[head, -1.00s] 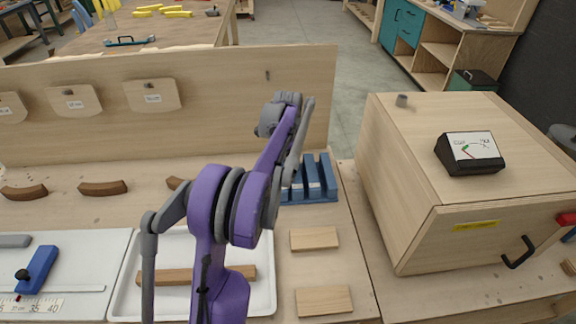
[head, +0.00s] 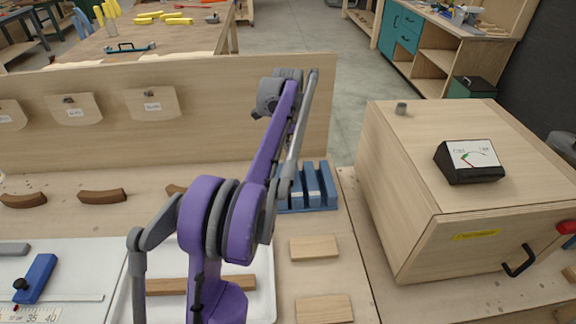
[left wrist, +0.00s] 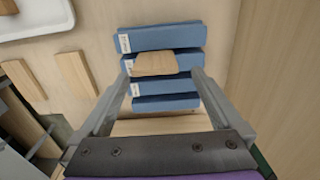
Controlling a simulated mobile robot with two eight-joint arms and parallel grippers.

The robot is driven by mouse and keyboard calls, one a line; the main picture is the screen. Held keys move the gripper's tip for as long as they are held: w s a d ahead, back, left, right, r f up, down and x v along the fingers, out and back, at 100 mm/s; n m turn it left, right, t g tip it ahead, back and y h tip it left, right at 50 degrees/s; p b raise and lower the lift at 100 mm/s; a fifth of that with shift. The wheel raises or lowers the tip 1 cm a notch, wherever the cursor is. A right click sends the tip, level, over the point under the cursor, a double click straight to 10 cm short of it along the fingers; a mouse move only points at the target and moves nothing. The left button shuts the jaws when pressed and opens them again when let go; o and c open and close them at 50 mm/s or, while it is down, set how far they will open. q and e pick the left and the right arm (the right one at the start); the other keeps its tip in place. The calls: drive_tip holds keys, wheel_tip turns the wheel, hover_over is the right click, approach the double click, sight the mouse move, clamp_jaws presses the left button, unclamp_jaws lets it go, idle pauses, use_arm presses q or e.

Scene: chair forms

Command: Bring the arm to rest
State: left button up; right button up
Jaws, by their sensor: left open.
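My left arm, purple and grey, rises from the bottom middle of the head view; its gripper cannot be made out there. In the left wrist view my left gripper (left wrist: 162,78) is open, its two grey fingers apart. Below it is a blue slotted rack (left wrist: 160,37), which also shows in the head view (head: 325,187), partly hidden by the arm. A pale wooden piece (left wrist: 155,63) sits at the rack, seen between the fingertips; nothing shows it gripped. My right gripper is not in view.
A wooden box (head: 470,226) with a gauge (head: 469,161) on top stands at right. An upright panel (head: 220,100) runs behind the bench. Two wooden blocks (head: 314,247) lie before the rack. A white tray (head: 262,292) holding a wooden bar (head: 167,286) is partly behind my arm.

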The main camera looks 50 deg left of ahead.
use_arm(q)
wheel_tip(320, 180, up, 2)
drive_tip(key=shift+a+r, duration=0.1)
drive_tip(key=shift+d, duration=0.2)
drive_tip(key=s+d+f+n+t, duration=0.1)
drive_tip(key=s+d, duration=0.3)
drive_tip(key=d, duration=0.5)
drive_tip(key=s+d+f+n+t, duration=0.1)
drive_tip(key=s+d+f+n, duration=0.2)
drive_tip(key=d, duration=0.6)
drive_tip(key=s+d+f+n+t, duration=0.2)
drive_tip(key=s+d, duration=0.3)
drive_tip(key=d, duration=0.5)
drive_tip(key=shift+s+f, duration=0.3)
drive_tip(key=shift+f, duration=0.45)
drive_tip(key=shift+n+t, duration=0.7)
drive_tip(key=shift+n, duration=0.2)
drive_tip(key=s+d+f, duration=0.1)
drive_tip(key=s, duration=0.1)
drive_tip(key=s+d+f, duration=0.1)
drive_tip(key=f, duration=0.1)
drive_tip(key=s+d+f, duration=0.2)
drive_tip(key=shift+s+d, duration=0.1)
drive_tip(key=shift+s, duration=0.2)
drive_tip(key=shift+c, duration=0.2)
